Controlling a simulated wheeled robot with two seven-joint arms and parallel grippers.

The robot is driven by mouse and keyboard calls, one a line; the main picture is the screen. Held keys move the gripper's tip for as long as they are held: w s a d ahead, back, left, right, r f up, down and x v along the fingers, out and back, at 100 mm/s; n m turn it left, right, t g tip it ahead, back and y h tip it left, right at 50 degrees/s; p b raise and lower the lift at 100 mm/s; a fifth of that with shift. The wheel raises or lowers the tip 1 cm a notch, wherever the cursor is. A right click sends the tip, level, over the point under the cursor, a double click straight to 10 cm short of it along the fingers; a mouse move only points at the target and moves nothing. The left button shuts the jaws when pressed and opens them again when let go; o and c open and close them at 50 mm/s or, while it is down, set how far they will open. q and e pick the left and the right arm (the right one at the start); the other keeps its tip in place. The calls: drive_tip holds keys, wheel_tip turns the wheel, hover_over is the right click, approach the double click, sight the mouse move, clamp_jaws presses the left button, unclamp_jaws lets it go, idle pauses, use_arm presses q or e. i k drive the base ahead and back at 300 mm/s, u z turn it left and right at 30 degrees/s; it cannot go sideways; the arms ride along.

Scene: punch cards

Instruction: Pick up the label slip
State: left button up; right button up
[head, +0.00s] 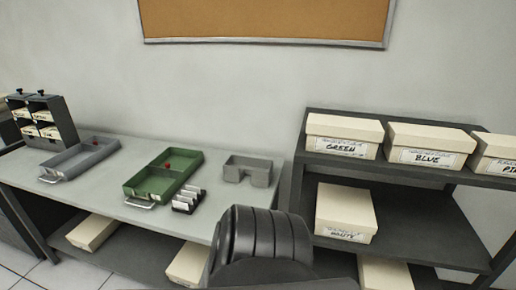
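I cannot make out a loose label slip. A small rack of white cards (188,200) with dark dividers stands on the grey table (110,200), just right of the green tray (127,189). The green tray has two compartments, a metal handle at its front and a small red thing inside. Written labels show on the cream boxes at the right, such as the GREEN label (342,148) and the BLUE label (428,158). Neither of my grippers is in view.
A grey tray (52,165), a drawer unit (62,117) and an empty grey holder (232,172) stand on the table. A dark shelf (420,222) with cream boxes is at the right. A black ribbed shape (262,240) hides part of the table's front right.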

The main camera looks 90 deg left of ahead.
sight(185, 194)
drive_tip(key=u, duration=2.35)
